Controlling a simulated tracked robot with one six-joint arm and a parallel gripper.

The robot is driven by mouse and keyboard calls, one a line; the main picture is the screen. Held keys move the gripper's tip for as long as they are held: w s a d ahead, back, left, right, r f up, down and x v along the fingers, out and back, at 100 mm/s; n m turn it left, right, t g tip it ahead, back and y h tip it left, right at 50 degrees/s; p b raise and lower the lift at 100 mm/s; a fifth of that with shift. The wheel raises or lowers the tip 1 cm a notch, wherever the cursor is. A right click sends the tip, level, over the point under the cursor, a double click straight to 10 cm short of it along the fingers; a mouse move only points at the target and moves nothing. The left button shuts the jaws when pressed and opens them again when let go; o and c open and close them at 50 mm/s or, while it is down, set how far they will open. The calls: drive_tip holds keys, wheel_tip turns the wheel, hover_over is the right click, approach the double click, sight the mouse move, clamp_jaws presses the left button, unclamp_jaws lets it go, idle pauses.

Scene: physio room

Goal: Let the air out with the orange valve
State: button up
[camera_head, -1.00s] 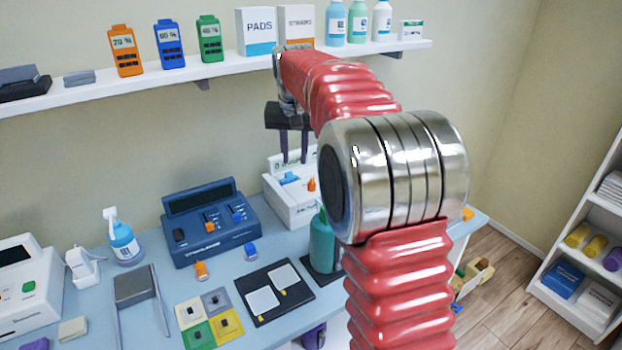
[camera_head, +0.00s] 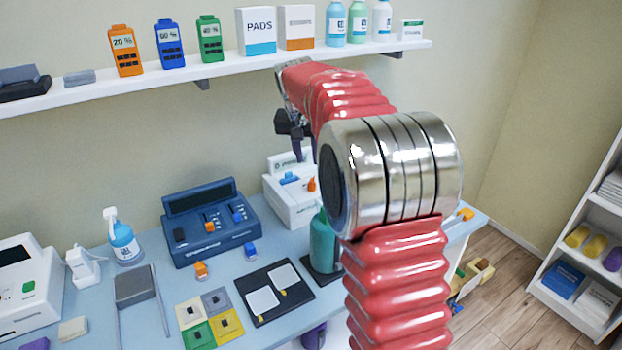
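A small orange part (camera_head: 311,184), which looks like a valve, is on the front right of a white unit (camera_head: 291,206) with a blue part (camera_head: 289,178) on it. Other small orange pieces are on the blue console (camera_head: 210,226), on the table (camera_head: 201,270) and at the table's right end (camera_head: 466,213); which one is the task's valve is not certain. My gripper (camera_head: 298,152) points down above the back of the white unit, apart from the orange part in the picture. It is seen nearly edge-on, so the gap between its dark fingers is unclear.
A dark tray (camera_head: 274,291) and coloured pads (camera_head: 226,323) lie in front. A shelf (camera_head: 225,68) with boxes and bottles runs above my gripper.

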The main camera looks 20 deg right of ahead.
sight(311, 180)
drive_tip(key=x, duration=1.1)
drive_tip(key=shift+d+f, duration=0.1)
drive_tip(key=shift+c, duration=0.4)
clamp_jaws()
